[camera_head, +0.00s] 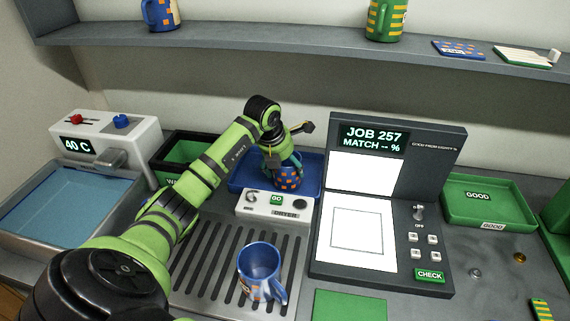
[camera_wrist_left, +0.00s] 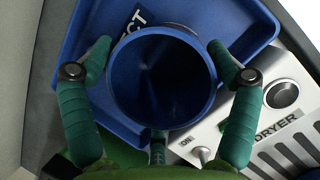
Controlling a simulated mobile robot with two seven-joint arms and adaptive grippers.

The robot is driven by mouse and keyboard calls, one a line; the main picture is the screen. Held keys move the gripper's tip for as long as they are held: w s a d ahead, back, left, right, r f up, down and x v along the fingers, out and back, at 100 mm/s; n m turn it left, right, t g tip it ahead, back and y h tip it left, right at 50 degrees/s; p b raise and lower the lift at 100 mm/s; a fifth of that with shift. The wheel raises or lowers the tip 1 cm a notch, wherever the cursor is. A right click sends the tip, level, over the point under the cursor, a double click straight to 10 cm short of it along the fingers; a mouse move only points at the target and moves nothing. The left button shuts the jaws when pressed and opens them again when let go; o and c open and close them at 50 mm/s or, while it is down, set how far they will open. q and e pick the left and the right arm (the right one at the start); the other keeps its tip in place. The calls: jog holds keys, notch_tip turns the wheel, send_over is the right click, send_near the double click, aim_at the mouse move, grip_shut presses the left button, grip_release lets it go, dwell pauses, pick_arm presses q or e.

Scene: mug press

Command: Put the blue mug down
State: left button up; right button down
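A blue mug with orange spots (camera_head: 288,180) is at the blue tray (camera_head: 240,183) behind the dryer panel. My left gripper (camera_head: 284,165) reaches down over it from above. In the left wrist view I look into the mug's open top (camera_wrist_left: 160,75), with green fingers (camera_wrist_left: 160,60) against both sides and a third finger below. The fingers look closed on it. The mug looks upright; whether its base touches the tray is hidden. A second blue mug (camera_head: 260,264) stands on the slatted grille (camera_head: 215,262). My right gripper is not in view.
The dryer panel (camera_head: 275,206) stands close in front of the tray. The dark press (camera_head: 385,200) is to the right, with a green GOOD tray (camera_head: 488,200) beyond it. A water basin (camera_head: 70,205) is at left. A shelf (camera_head: 250,40) with mugs runs above.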

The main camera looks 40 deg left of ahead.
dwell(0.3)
pick_arm(q)
jog(key=shift+r, duration=0.45)
jog(key=b+v, duration=0.1)
jog(key=v, duration=1)
jog(key=shift+s+r+b, duration=0.2)
jog(key=shift+b, duration=0.15)
dwell(1.6)
